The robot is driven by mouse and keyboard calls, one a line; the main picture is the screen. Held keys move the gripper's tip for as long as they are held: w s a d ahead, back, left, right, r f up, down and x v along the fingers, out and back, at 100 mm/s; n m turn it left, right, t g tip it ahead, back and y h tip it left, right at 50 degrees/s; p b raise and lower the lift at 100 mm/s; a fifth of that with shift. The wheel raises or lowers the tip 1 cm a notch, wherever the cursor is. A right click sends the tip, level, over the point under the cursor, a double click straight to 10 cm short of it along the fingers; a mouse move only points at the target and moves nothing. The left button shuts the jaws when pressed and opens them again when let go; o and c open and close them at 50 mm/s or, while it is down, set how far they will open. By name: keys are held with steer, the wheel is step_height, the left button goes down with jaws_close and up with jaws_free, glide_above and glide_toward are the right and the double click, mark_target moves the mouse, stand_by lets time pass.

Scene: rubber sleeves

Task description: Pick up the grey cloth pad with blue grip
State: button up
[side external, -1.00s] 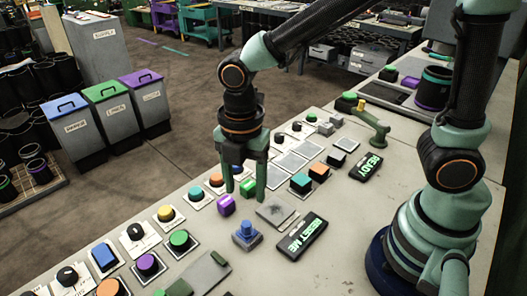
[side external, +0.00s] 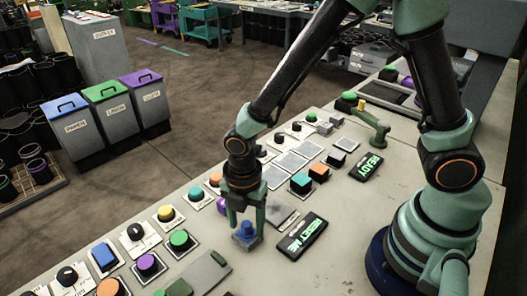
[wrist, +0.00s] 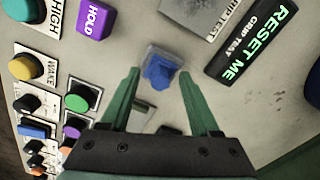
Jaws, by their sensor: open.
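The small pad with blue grip (side external: 247,238) sits on the pale panel, below my gripper (side external: 246,226) in the side view. In the wrist view its blue grip (wrist: 159,75) stands up from a small square greyish-blue base (wrist: 151,53). My gripper (wrist: 160,71) is open, with one green finger on each side of the blue grip in that picture. I cannot tell whether the fingertips are level with the grip or still above it. Nothing is held.
A grey grip test plate (wrist: 190,14) and the RESET ME block (wrist: 252,45) lie close by. A purple HOLD block (wrist: 95,20) and several coloured buttons, including a green one (wrist: 77,103), stand to the left. Bare panel lies around the pad.

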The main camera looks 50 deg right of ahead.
mark_target(246, 224)
steer(key=shift+f, duration=0.35)
jaws_close()
steer(key=shift+r, duration=0.15)
step_height(246, 224, up, 20)
stand_by(0.5)
